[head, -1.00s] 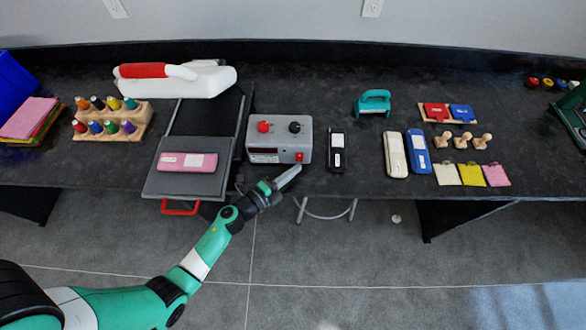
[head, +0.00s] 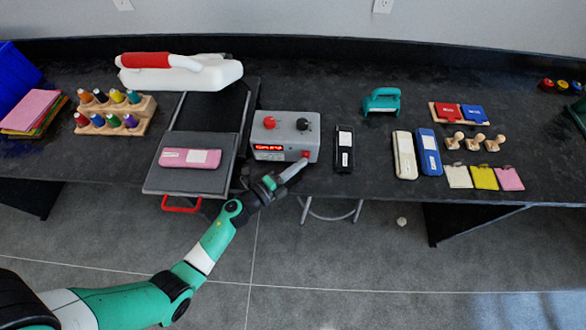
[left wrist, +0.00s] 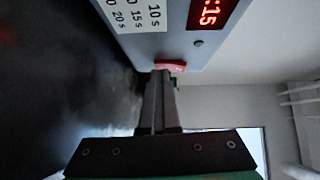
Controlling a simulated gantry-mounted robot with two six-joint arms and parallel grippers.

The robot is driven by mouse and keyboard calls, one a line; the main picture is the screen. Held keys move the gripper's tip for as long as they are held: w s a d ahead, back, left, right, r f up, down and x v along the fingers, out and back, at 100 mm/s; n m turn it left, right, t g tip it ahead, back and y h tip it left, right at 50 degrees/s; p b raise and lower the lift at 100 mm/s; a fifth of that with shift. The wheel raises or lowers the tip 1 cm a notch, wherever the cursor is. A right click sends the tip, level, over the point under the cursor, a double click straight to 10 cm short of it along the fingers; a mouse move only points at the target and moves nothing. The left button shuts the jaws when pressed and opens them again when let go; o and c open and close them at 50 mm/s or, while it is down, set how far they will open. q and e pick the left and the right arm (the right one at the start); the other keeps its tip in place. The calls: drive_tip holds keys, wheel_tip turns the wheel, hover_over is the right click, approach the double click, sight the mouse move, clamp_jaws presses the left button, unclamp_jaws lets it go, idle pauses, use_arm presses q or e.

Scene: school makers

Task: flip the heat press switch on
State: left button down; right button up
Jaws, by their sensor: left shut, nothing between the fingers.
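The grey control box (head: 268,135) of the heat press has a red knob, a black knob and a lit red display (head: 268,148). Its red switch (head: 305,154) is at the lower right of the front face. My left gripper (head: 301,164) is shut and empty, its tips at the switch. In the left wrist view the shut fingers (left wrist: 160,76) meet the lower edge of the red switch (left wrist: 170,65), which they partly hide. The lit display (left wrist: 213,13) shows red digits there. My right gripper is not in view.
Left of the box is the press bed (head: 170,143) with a pink case (head: 190,158) on it and a white arm with red grip (head: 147,60) behind. A black case (head: 344,150) stands close right of the box. Bottles in a wooden rack (head: 140,122) stand farther left.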

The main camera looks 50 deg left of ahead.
use_arm(q)
drive_tip(key=r+p, duration=0.2)
drive_tip(key=r, duration=0.1)
drive_tip(key=r+p, duration=0.1)
drive_tip(key=p, duration=0.1)
drive_tip(key=shift+s+d+r, duration=0.15)
drive_tip(key=shift+s+r, duration=0.15)
drive_tip(key=shift+r, duration=0.1)
drive_tip(key=s+d+r+p, duration=0.6)
drive_tip(key=s+d+r, duration=0.1)
drive_tip(key=s, duration=0.4)
drive_tip(key=shift+s+r, duration=0.25)
drive_tip(key=shift+r, duration=0.3)
